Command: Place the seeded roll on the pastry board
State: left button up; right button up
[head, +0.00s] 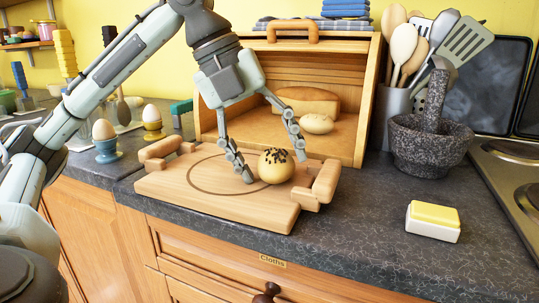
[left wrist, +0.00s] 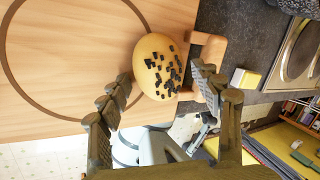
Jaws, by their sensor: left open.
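The seeded roll (head: 275,167), round and golden with dark seeds on top, rests on the right part of the wooden pastry board (head: 225,203), outside or at the edge of its engraved circle and beside the right handle. My left gripper (head: 273,167) is open, pointing down, with one finger on each side of the roll. In the left wrist view the roll (left wrist: 158,66) lies between and just beyond the spread fingers (left wrist: 160,82), with a gap visible on the right side. Contact at the left finger is unclear. My right gripper is not in view.
An open wooden bread bin (head: 366,120) behind the board holds a loaf (head: 306,100) and a pale roll (head: 317,124). A stone mortar (head: 430,148), a utensil pot (head: 391,105) and a butter dish (head: 433,222) stand right. Egg cups (head: 107,150) stand left.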

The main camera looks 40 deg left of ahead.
pick_arm(q)
jog(key=shift+r, duration=0.15)
jog(key=p+v, duration=0.4)
jog(key=v, duration=0.8)
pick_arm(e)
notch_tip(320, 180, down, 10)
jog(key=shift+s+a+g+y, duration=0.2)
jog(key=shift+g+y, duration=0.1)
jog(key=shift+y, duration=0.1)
